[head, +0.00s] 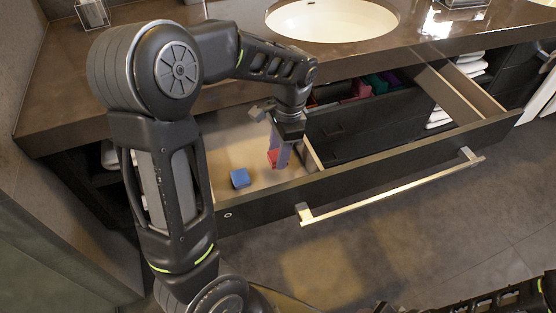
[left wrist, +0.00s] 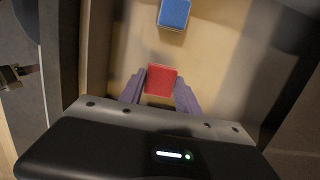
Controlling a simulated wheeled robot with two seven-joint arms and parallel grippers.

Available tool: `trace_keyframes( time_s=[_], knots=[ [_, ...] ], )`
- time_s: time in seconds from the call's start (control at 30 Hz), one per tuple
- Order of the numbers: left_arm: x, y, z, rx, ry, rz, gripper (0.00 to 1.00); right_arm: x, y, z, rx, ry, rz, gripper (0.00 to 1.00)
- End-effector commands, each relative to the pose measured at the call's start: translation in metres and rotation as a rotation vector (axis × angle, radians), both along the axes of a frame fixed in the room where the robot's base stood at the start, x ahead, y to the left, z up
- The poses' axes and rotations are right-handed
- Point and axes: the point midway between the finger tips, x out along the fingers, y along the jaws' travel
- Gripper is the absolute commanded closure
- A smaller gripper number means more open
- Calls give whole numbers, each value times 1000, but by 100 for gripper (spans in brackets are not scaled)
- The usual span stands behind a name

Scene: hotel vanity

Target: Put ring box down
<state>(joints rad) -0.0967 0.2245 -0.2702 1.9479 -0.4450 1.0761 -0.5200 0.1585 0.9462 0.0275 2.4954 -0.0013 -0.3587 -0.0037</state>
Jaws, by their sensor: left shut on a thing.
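The red ring box (head: 273,157) is between the fingers of my left gripper (head: 279,152), low inside the left compartment of the open drawer (head: 255,204). In the left wrist view the red box (left wrist: 162,80) sits between the two purple fingers (left wrist: 160,92), which are shut on it. I cannot tell whether the box touches the drawer floor. A blue box (head: 240,178) lies on the drawer floor to the left of the red one; it also shows in the left wrist view (left wrist: 174,13). My right gripper cannot be made out.
A divider (head: 311,156) bounds the compartment on the right. The drawer's front has a long metal handle (head: 395,188). Dark red, purple and green items (head: 366,87) lie farther back. The countertop (head: 75,90) with a sink (head: 333,22) overhangs behind. Bare drawer floor surrounds the blue box.

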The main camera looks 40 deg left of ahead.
Motion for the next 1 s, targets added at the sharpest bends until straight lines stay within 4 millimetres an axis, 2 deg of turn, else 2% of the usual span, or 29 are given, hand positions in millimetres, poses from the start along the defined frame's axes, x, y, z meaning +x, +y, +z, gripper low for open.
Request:
trace_keyframes(
  time_s=[0.3, 0.7, 0.73, 1.0],
  knots=[
    [-1, 0, -36, -1, 3, -1, 100, 0, 0, -5, 0, 0, 0, 64],
    [0, 0, -41, -1, 1, 0, 100, 0, 0, -7, 0, 0, 0, 64],
    [0, 0, -41, 0, 0, 0, 60, 0, 0, -7, 0, 0, 0, 64],
    [0, 0, -40, 0, 0, 0, 39, 0, 0, -6, 0, 0, 0, 64]
  ],
)
